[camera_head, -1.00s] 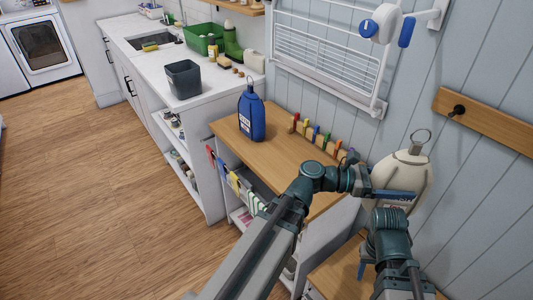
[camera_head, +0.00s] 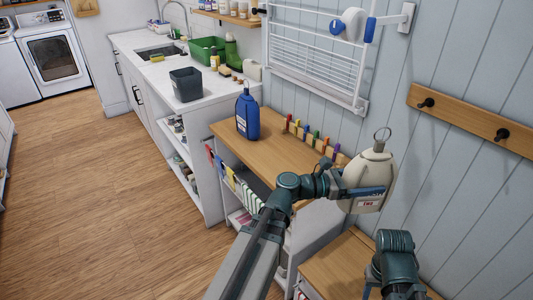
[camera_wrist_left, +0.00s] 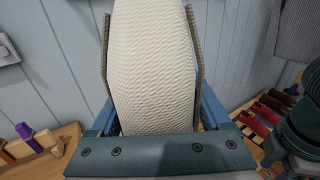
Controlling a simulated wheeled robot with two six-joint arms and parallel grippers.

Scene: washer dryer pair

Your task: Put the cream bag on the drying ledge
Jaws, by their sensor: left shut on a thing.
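The cream bag (camera_head: 369,170), with a ring on top and a red-marked label, is upright in the air against the backdrop of the panelled wall. My left gripper (camera_head: 357,192) is shut on its lower part. In the left wrist view the bag's ribbed side (camera_wrist_left: 155,75) fills the space between the two fingers of my left gripper (camera_wrist_left: 150,40). The wooden ledge (camera_head: 270,157) under the drying rack is to the left of the bag. My right arm shows at the bottom right; its fingers are mostly cut off by the picture edge.
A blue bottle-shaped bag (camera_head: 247,115) stands on the ledge's left part. A row of coloured pegs (camera_head: 312,138) lines its back. The white drying rack (camera_head: 315,60) hangs above. A lower wooden surface (camera_head: 335,268) is at the front. The ledge's middle is clear.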

